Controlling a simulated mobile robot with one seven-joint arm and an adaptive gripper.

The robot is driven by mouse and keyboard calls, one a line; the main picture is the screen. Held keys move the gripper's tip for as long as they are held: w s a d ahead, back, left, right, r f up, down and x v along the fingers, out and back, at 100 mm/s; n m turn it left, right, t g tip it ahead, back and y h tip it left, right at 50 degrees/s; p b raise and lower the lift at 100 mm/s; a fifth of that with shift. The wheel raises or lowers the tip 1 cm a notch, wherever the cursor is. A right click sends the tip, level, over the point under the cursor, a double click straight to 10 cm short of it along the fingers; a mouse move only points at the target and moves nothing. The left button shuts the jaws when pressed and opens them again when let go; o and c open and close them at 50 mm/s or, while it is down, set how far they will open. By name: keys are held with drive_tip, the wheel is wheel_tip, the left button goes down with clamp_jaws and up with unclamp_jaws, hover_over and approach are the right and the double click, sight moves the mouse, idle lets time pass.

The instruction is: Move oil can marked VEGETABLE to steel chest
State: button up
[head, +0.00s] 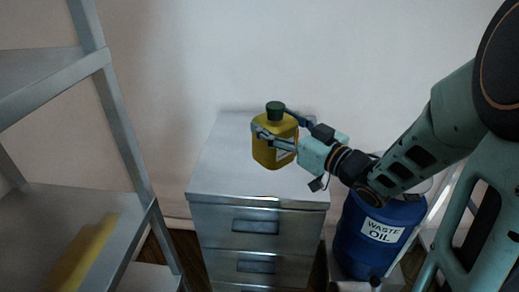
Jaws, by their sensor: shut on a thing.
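A yellow oil can (267,154) with a dark green cap is upright in the head view, over the top of the steel chest. Part of a white label shows at its right side, but I cannot read it. My gripper (275,138) is shut on the can from the right. The steel chest (218,170) has a bare grey top and several drawers with recessed handles. I cannot tell whether the can's base touches the chest top or hangs above it.
A blue drum marked WASTE OIL (372,238) stands right of the chest, under my arm. A metal shelf rack (125,135) stands at left, with a yellow object (80,255) on a lower shelf. A white wall (190,60) is behind. The rest of the chest top is clear.

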sight(289, 162)
drive_tip(key=w+a+f+b, duration=0.3)
drive_tip(key=w+f+b, duration=0.2)
drive_tip(key=shift+w+a+f, duration=0.2)
drive_tip(key=shift+a+f, duration=0.15)
drive_tip(key=shift+f, duration=0.05)
drive_tip(key=shift+w+a+f+b, duration=0.15)
drive_tip(key=shift+f+b, duration=0.6)
drive_tip(key=shift+f, duration=0.2)
drive_tip(key=shift+w+a+f+b, duration=0.1)
drive_tip(key=shift+w+f+b, duration=0.05)
drive_tip(key=shift+f+b, duration=0.7)
drive_tip(key=shift+f, duration=0.1)
drive_tip(key=shift+f, duration=0.15)
drive_tip(key=o, duration=2)
drive_tip(key=shift+f, duration=0.1)
drive_tip(key=p+v, duration=0.1)
drive_tip(key=v, duration=1.1)
drive_tip(key=shift+s+d, duration=0.1)
